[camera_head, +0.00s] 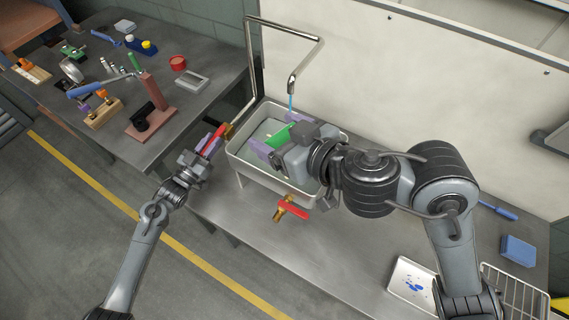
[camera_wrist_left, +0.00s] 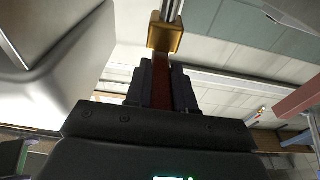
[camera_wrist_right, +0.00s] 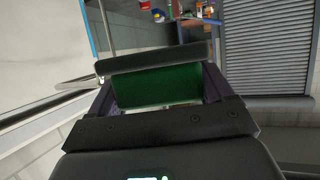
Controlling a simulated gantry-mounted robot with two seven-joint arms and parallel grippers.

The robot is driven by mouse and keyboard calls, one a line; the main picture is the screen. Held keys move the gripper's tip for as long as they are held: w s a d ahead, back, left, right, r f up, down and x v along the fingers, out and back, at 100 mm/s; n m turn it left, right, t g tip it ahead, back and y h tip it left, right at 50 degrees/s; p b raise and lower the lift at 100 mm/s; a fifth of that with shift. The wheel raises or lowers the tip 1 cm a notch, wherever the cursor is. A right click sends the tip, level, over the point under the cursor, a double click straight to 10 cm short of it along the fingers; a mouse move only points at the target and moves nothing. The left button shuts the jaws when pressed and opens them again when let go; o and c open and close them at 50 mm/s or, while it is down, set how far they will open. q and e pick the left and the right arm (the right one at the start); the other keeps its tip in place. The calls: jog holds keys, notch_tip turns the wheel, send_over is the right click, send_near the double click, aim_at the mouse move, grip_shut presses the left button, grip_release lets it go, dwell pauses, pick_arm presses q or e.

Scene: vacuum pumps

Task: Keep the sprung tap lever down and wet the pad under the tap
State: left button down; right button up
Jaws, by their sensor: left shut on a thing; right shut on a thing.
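My left gripper (camera_head: 211,143) is shut on the red tap lever (camera_head: 216,136), left of the sink. The left wrist view shows the dark red lever (camera_wrist_left: 161,85) between the jaws, below a brass valve body (camera_wrist_left: 165,36). The metal tap (camera_head: 294,80) arches over the sink, and a thin blue water stream (camera_head: 291,102) comes from its spout. My right gripper (camera_head: 272,145) is shut on a green pad (camera_head: 279,137) over the sink, close under the spout. The green pad with a dark slab along its edge fills the right wrist view (camera_wrist_right: 155,87). Whether water touches the pad is unclear.
The pale sink (camera_head: 265,178) stands on a metal bench. A second red-handled brass valve (camera_head: 290,209) is in front of it. A white tray with blue spots (camera_head: 413,283), a wire rack (camera_head: 515,292) and a blue sponge (camera_head: 518,250) lie right. A cluttered bench stands left.

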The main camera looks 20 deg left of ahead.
aim_at(279, 131)
pick_arm(q)
jog(key=shift+r+g+p, duration=0.45)
jog(key=shift+g+p, duration=0.35)
jog(key=shift+p, duration=1.55)
pick_arm(e)
jog(key=shift+r, duration=2.55)
pick_arm(q)
jog(key=c, duration=0.6)
grip_release()
jog(key=shift+o, duration=0.2)
jog(key=shift+s+a+r+p, duration=0.1)
jog(key=shift+s+p, duration=0.3)
jog(key=shift+s, duration=0.15)
pick_arm(e)
jog(key=shift+r, duration=0.45)
notch_tip(279, 131, up, 2)
jog(key=shift+r+p, duration=0.15)
jog(key=shift+p, duration=1.05)
pick_arm(q)
jog(key=p+v, duration=0.1)
jog(key=v, duration=0.6)
pick_arm(e)
jog(key=shift+r, duration=0.55)
